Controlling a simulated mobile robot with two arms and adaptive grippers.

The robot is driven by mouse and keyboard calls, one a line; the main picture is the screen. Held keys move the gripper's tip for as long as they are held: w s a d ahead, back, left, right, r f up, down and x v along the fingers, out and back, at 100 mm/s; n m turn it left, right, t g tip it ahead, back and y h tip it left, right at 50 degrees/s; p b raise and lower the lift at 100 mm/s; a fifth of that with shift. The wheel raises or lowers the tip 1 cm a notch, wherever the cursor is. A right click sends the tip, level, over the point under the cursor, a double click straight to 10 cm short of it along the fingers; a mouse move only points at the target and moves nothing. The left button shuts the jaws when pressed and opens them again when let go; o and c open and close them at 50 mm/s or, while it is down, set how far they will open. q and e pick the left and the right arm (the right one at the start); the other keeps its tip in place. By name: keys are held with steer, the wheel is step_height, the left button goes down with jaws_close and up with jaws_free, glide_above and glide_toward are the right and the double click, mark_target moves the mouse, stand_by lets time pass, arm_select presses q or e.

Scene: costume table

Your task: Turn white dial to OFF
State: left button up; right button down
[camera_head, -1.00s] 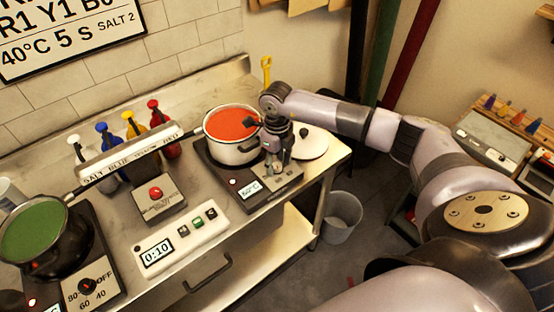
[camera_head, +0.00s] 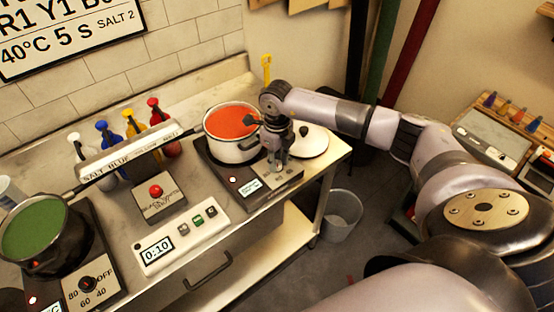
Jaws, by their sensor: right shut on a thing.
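The white pot (camera_head: 233,150) with red-orange liquid stands on the right hot plate (camera_head: 205,160). My right gripper (camera_head: 277,166) points down at the front right of this plate's control panel. It is shut on the white dial, which is mostly hidden behind the fingers. The plate's small display (camera_head: 250,187) is lit, but I cannot read it clearly. The dial's pointer cannot be made out. My left gripper is not in view.
The left hot plate has a black dial (camera_head: 88,284) and carries a dark pot (camera_head: 62,245) of green liquid. A timer (camera_head: 158,248) reads 0:10. Several coloured bottles (camera_head: 132,122) stand behind a labelled bar. A white lid (camera_head: 312,142) lies right of my gripper. A bin (camera_head: 342,215) stands on the floor.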

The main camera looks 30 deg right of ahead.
steer(key=shift+f+n+b, duration=0.15)
steer(key=shift+n+b, duration=0.45)
steer(key=shift+b, duration=0.3)
steer(key=n+b, duration=0.9)
steer(key=shift+n, duration=0.3)
steer(key=n+b, duration=0.4)
steer(key=n, duration=0.2)
steer(key=shift+b, duration=0.35)
steer(key=n+b, duration=0.1)
steer(key=n, duration=0.2)
steer(key=shift+n+b, duration=0.4)
steer(key=shift+r+n+b, duration=0.2)
steer(key=shift+n+b, duration=0.35)
steer(key=shift+n, duration=0.95)
